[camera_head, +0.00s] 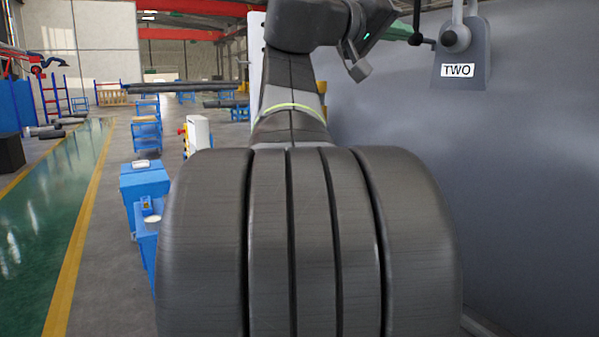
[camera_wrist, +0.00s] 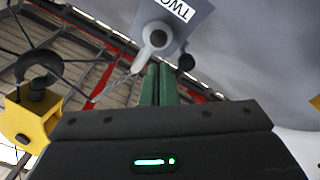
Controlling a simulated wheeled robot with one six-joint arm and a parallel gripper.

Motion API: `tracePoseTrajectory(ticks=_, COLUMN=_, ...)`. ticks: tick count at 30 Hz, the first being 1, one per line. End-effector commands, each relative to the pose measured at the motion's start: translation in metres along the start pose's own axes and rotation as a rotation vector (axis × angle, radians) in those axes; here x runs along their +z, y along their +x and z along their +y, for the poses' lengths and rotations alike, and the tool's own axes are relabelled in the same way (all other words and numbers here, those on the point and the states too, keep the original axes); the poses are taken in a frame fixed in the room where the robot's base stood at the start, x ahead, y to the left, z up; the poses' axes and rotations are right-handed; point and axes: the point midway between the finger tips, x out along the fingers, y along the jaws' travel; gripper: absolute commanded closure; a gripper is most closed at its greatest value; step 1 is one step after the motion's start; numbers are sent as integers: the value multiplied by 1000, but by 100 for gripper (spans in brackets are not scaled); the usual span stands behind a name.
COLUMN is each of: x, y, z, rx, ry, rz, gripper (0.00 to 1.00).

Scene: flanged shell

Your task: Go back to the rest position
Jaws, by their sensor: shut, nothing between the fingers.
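My gripper (camera_wrist: 160,68) shows in the wrist view with its two green fingers side by side, shut and empty. In the head view the gripper (camera_head: 402,29) is small and partly hidden behind my arm, pointing right toward a grey bracket (camera_head: 476,60) marked TWO. The bracket (camera_wrist: 192,28) shows at the top of the wrist view. A light grey lever hub (camera_wrist: 157,38) on it appears just beyond the fingertips. A dark ball knob (camera_wrist: 186,62) is just right of the fingertips; I cannot tell whether they touch. In the head view the dark knob (camera_head: 418,40) hangs left of the bracket.
A large grey shell wall (camera_head: 520,200) fills the right side. Blue cabinets (camera_head: 145,180) stand left of my arm. A green floor lane (camera_head: 45,215) at far left is clear.

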Motion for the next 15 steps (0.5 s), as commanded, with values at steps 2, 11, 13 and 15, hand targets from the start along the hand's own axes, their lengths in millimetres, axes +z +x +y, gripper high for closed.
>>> tracePoseTrajectory(ticks=2, x=-1, y=14, z=2, rx=3, ry=-2, rz=-3, gripper=100)
tracePoseTrajectory(ticks=11, x=-1, y=59, z=2, rx=3, ry=-2, rz=-3, gripper=100)
tracePoseTrajectory(ticks=13, x=-1, y=67, z=2, rx=2, ry=-2, rz=-3, gripper=100)
tracePoseTrajectory(ticks=15, x=-1, y=73, z=1, rx=1, ry=-1, rz=-2, gripper=100)
